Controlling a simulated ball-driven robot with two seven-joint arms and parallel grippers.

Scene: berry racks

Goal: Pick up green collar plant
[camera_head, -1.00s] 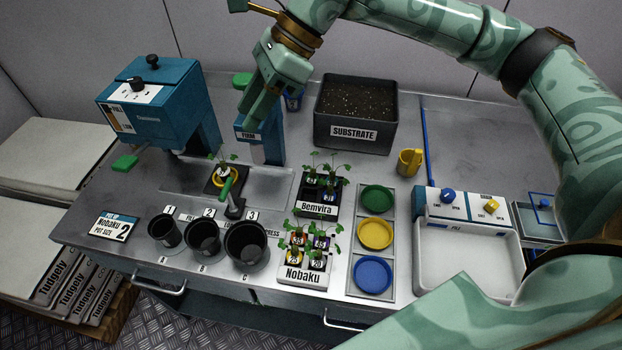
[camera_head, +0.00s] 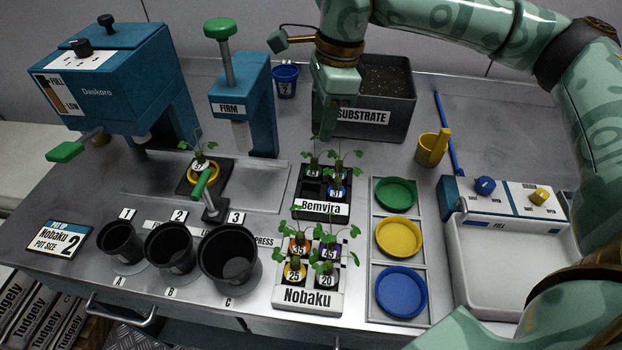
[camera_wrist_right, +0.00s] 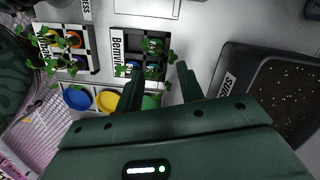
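The green collar also shows in the right wrist view (camera_wrist_right: 154,46). A blue-collared plant (camera_head: 336,190) stands at the front right of that tray, with another leafy plant behind it. The front left slot looks empty. My right gripper (camera_head: 326,132) points down above the back of the tray. In the right wrist view its two fingers (camera_wrist_right: 158,82) are apart, with nothing between them, and the tray lies beyond their tips. My left gripper is not in view.
The Nobaku tray (camera_head: 309,299) with several plants stands in front. Colored dishes (camera_head: 396,192) are to its right. The substrate bin (camera_head: 398,122) is close behind my right gripper. The blue firm press (camera_head: 262,105) stands left. A potted plant (camera_head: 198,164) sits in a yellow-rimmed pot.

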